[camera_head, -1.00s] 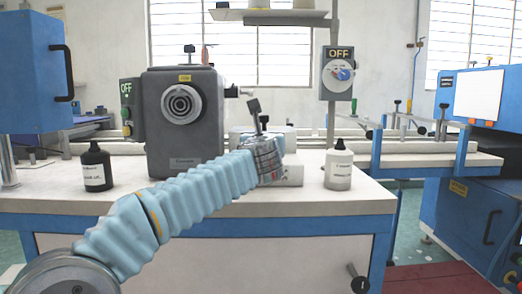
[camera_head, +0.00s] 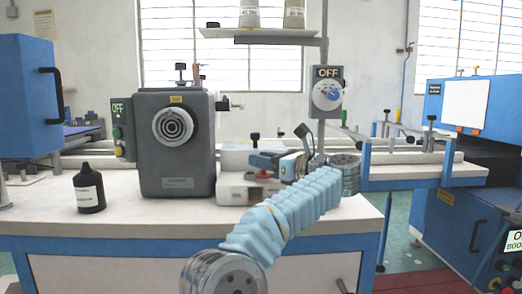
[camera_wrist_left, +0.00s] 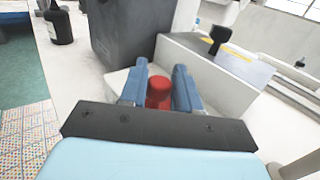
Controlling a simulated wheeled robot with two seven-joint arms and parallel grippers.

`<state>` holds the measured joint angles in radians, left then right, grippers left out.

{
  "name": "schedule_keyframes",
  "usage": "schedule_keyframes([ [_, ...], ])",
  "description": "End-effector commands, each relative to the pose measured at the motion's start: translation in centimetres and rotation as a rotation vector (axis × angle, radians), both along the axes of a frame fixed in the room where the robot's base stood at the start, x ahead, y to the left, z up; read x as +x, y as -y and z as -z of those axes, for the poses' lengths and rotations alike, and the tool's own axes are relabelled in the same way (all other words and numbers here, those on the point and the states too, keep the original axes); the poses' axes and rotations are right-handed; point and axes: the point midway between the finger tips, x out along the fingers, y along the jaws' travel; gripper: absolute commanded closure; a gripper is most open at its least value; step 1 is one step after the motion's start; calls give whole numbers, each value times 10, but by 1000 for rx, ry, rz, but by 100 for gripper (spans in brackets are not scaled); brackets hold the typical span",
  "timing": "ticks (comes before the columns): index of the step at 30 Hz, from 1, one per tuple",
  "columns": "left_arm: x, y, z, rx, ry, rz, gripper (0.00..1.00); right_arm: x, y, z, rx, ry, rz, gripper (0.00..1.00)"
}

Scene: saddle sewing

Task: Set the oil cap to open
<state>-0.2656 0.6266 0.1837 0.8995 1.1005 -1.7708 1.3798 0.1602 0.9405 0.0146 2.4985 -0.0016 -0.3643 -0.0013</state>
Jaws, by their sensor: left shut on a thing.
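A red oil cap (camera_wrist_left: 158,92) sits on the white body of the machine and stands between the two blue fingers of my left gripper (camera_wrist_left: 158,85) in the left wrist view. The fingers are closed against its sides. In the head view the red cap (camera_head: 263,174) shows just under the fingertips of my left gripper (camera_head: 262,163), low on the front of the white machine (camera_head: 235,190). The cap's marking is not readable, so I cannot tell its setting. My right gripper is not in view.
A grey machine housing (camera_head: 175,150) with a round dial stands left of the cap. A black bottle (camera_head: 89,190) stands at the table's left. A black-topped knob (camera_wrist_left: 219,36) rises behind the cap. The table's front edge (camera_head: 140,240) is clear.

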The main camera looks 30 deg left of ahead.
Motion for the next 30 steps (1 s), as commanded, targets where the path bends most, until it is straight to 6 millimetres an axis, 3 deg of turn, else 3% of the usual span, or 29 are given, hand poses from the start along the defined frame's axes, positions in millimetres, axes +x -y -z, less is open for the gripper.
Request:
schedule_keyframes([
  [1, 2, 1, -6, 3, 0, -24, 99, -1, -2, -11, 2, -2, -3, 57],
  [9, 4, 3, -4, 3, 1, -137, 99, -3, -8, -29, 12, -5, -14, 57],
  [27, 3, 3, -1, 4, 3, -175, 99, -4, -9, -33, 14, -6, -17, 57],
  [28, 3, 3, -1, 4, 3, -175, 65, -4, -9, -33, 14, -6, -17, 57],
  [30, 3, 3, -1, 4, 2, -175, 55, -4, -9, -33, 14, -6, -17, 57],
])
